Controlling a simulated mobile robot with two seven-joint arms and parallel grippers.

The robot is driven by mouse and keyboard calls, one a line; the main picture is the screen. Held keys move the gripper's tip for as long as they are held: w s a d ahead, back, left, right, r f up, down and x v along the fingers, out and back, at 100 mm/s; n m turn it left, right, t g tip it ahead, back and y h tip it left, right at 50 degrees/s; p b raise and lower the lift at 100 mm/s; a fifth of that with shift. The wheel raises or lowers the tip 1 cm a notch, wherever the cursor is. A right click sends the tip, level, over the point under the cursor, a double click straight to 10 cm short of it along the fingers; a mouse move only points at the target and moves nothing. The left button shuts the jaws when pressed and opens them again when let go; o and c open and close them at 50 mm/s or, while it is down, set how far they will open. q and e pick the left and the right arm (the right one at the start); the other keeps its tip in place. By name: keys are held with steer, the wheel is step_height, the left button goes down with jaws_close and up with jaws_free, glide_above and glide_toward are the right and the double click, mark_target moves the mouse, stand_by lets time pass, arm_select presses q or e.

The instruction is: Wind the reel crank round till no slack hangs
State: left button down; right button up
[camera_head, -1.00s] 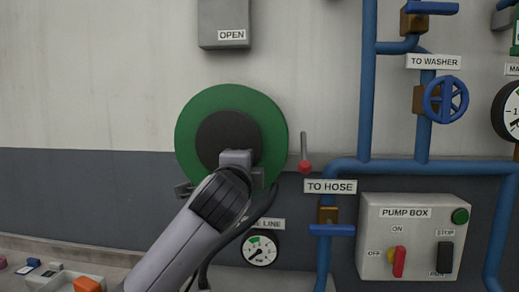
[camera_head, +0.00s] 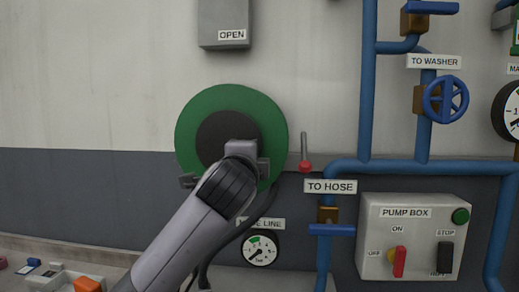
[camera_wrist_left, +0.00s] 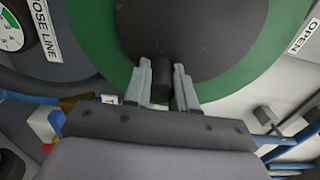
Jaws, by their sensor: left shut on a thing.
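The reel is a green disc (camera_head: 196,118) with a dark round hub (camera_head: 217,132) on the wall; it also fills the top of the left wrist view (camera_wrist_left: 235,60). My left gripper (camera_head: 241,150) is in front of the hub's lower right side. In the left wrist view my left gripper (camera_wrist_left: 161,75) is shut on the black crank handle (camera_wrist_left: 161,88), one finger on each side. My own wrist hides the handle in the head view. A black hose (camera_head: 232,238) hangs in a curve from the reel's lower right, partly behind my arm. My right gripper is not in view.
A red-tipped lever (camera_head: 305,166) stands just right of the reel. Blue pipes (camera_head: 367,90) and a pump box (camera_head: 410,235) are further right. A hose-line gauge (camera_head: 261,250) is below, and a grey box (camera_head: 223,22) marked OPEN above. Wall left of the reel is clear.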

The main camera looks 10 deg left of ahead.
arm_select(q)
steer(key=shift+r, duration=0.6)
steer(key=shift+r, duration=0.15)
steer(key=c, duration=0.6)
jaws_free()
steer(key=shift+d, duration=0.1)
steer(key=shift+f, duration=0.2)
steer(key=s+b, duration=0.1)
steer(key=s, duration=0.8)
